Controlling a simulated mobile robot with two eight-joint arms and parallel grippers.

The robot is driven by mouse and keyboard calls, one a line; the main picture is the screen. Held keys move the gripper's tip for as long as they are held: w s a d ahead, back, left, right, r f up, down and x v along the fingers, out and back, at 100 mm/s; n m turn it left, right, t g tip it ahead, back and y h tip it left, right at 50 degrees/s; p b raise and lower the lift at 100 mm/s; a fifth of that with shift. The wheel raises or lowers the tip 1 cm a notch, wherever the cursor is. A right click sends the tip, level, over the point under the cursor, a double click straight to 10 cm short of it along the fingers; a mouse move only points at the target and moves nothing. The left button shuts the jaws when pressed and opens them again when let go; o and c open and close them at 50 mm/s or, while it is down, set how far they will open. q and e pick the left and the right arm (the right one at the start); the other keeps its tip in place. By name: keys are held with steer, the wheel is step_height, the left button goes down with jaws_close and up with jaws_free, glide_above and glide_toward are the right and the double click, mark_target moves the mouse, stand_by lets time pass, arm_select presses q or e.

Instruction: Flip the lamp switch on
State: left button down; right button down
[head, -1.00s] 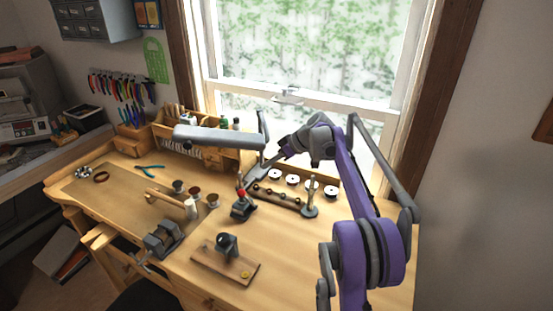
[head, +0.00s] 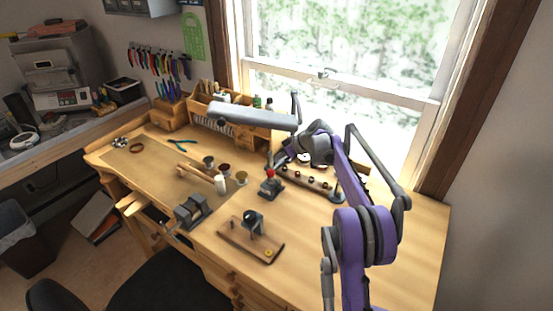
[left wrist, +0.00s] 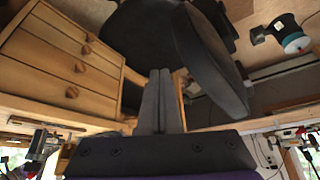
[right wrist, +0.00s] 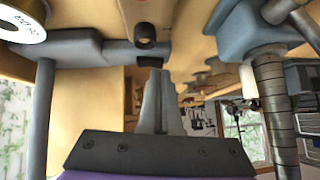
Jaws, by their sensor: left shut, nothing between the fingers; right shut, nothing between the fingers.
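The desk lamp has a long grey bar head (head: 250,118) over the back of the wooden workbench, joined to a thin upright arm (head: 296,108). I cannot pick out its switch for certain. My right gripper (head: 281,158), on the purple arm, is beside the lamp's arm, behind a small red-topped tool (head: 269,185). In the right wrist view its shut, empty fingers (right wrist: 156,75) point toward a short dark cylinder (right wrist: 145,34); contact cannot be told. My left gripper shows only in the left wrist view, with shut, empty fingers (left wrist: 158,75) low near drawers and a black chair.
The workbench (head: 330,240) holds a small vise (head: 192,211), a mallet (head: 205,177), small cups and a wooden board with a clamp (head: 250,238). A wooden organizer stands at the back left. A black chair (head: 175,292) is in front.

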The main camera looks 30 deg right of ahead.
steer(key=shift+s+a+f, duration=0.1)
steer(key=shift+a+f, duration=0.05)
steer(key=shift+f, duration=0.25)
steer(key=shift+r, duration=0.15)
steer(key=shift+w+d+r, duration=0.2)
steer(key=shift+d, duration=0.25)
steer(key=shift+w+d+p, duration=0.3)
steer(key=shift+d+p, duration=0.05)
steer(key=shift+p, duration=0.05)
steer(key=shift+s, duration=0.15)
